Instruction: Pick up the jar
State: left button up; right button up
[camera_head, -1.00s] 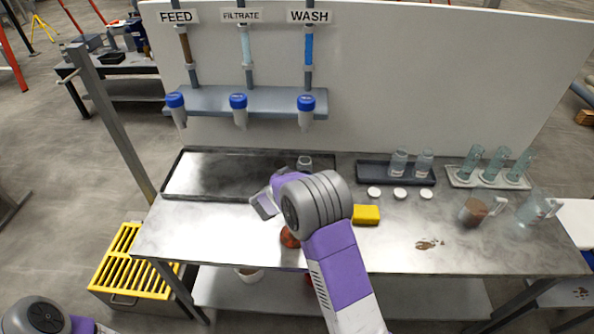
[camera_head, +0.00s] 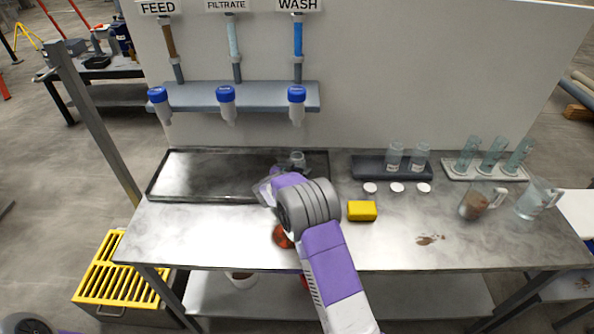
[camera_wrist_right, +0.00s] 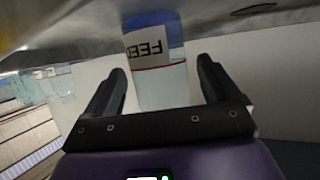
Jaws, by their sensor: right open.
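The clear jar (camera_head: 297,157) stands on the dark tray, partly hidden behind my right gripper in the head view. In the right wrist view the jar (camera_wrist_right: 160,85) shows a label reading FEED, seen turned over, and a blue band. My right gripper (camera_head: 270,184) is open, low over the tray's front edge. In the wrist view the jar appears in the gap between its two fingers (camera_wrist_right: 162,70), with space on both sides. I cannot tell how deep it sits between them. My left gripper is out of view.
The dark tray (camera_head: 180,190) lies at the bench's left. A dark rack (camera_head: 376,170) holds two jars.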

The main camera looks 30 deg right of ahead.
jog(key=c, duration=1.2)
jog(key=shift+r, duration=0.2)
jog(key=shift+r+p, duration=0.75)
jog(key=shift+r, duration=0.65)
jog(key=s+a, duration=0.3)
jog(key=a, duration=0.1)
jog(key=s+a+p, duration=0.1)
jog(key=s+a, duration=0.3)
jog(key=a, duration=0.1)
jog(key=s+a+p, duration=0.1)
jog(key=s+a, duration=0.2)
jog(key=a, duration=0.2)
jog(key=shift+s+a+r, duration=0.15)
jog(key=shift+s, duration=0.2)
